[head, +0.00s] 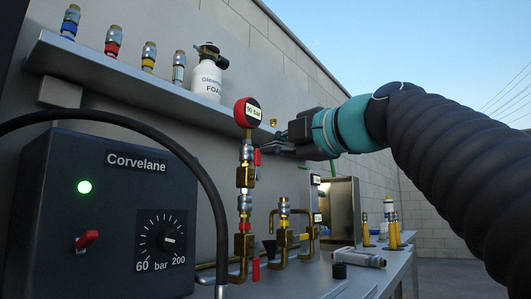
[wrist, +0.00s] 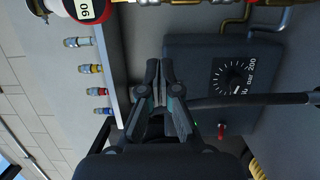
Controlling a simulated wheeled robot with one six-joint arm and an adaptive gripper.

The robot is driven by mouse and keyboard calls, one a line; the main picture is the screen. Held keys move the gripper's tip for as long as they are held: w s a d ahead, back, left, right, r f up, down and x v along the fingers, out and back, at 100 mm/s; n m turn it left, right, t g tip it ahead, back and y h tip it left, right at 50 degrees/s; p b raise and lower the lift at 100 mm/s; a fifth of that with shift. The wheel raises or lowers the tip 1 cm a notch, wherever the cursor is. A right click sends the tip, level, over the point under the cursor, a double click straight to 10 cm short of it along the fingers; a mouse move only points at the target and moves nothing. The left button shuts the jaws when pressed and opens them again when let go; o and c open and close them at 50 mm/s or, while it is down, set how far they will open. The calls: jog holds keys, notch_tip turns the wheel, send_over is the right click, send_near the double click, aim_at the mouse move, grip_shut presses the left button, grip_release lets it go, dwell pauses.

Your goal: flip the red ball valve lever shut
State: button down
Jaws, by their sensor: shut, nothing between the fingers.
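A red lever (head: 257,157) stands upright on the right side of the upper brass valve (head: 245,177), below the red-rimmed gauge (head: 247,112). Another red lever (head: 256,270) hangs lower on the same pipe column. The frames do not label which one is the ball valve lever. My gripper (head: 270,148) is just right of the upper lever in the head view, seen side on; I cannot tell whether it touches. In the wrist view, my gripper (wrist: 159,68) is shut and empty. The gauge (wrist: 91,10) shows at the top left there; neither lever is clearly visible.
A dark Corvelane box (head: 100,215) with a dial and red switch stands at left, with a black hose (head: 185,150) arching over it. A shelf (head: 130,88) holds several nozzles and a white foam bottle (head: 207,80). A cylinder (head: 360,258) lies on the bench.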

aim_at(257, 165)
jog(key=shift+w+a+r+p, duration=0.1)
jog(key=shift+w+a+p, duration=0.35)
jog(key=shift+w, duration=1.15)
jog(key=shift+w+a+f+p, duration=0.1)
jog(key=shift+w+a+p, duration=0.35)
jog(key=shift+w, duration=1.2)
jog(key=shift+w+a+r+p, duration=0.1)
jog(key=shift+w+a+p, duration=0.3)
jog(key=shift+w, duration=1.2)
